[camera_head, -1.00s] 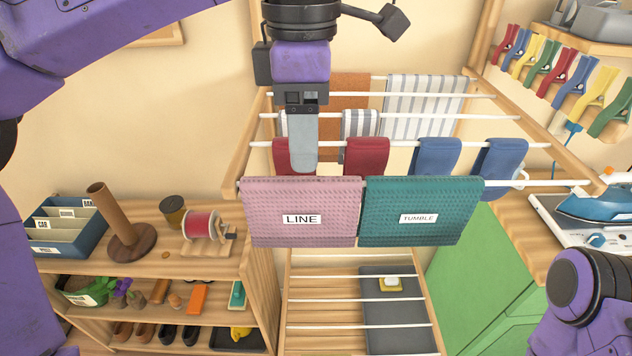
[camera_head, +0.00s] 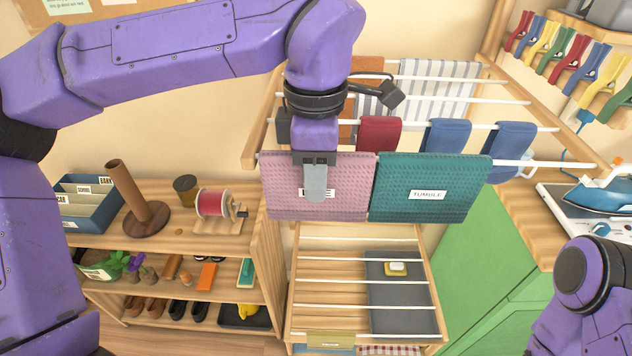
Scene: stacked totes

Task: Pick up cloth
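A pink waffle cloth (camera_head: 284,196) hangs over the front rail of the drying rack, with a white label on it. My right gripper is out of view; only part of my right arm shows at lower right.
The wooden rack's rails (camera_head: 520,163) hold a red cloth (camera_head: 379,135), blue cloths (camera_head: 447,138) and striped cloths behind. A shelf (camera_head: 163,235) with a spool and post stands left. A green cabinet (camera_head: 490,250) and an iron (camera_head: 600,194) are at right.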

